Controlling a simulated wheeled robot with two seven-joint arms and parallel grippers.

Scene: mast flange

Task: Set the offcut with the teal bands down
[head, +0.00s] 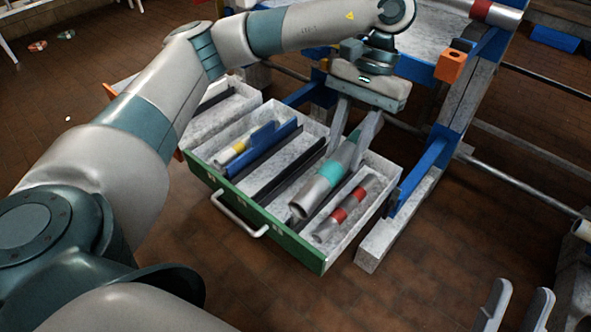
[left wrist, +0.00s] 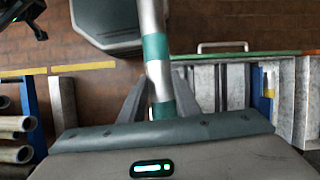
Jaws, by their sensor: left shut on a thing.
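The offcut with the teal bands (head: 319,190) is a grey tube held slanting over the right part of the open drawer (head: 320,256). My left gripper (head: 350,146) is shut on it near its far end. The left wrist view shows the tube (left wrist: 157,48) between the fingers of that gripper (left wrist: 158,88). The near end hangs over the divider beside the red-banded tube (head: 345,208), which lies in the rightmost compartment. I cannot tell the exact height of the held tube above the drawer. My right gripper (head: 520,292) is open and empty at the lower right.
A yellow-banded tube (head: 236,150) lies in a left compartment beside a blue piece (head: 265,147). Dark strips stand between compartments. A blue frame with a grey leg (head: 410,215) stands close right of the drawer. An orange block (head: 450,66) sits on the frame.

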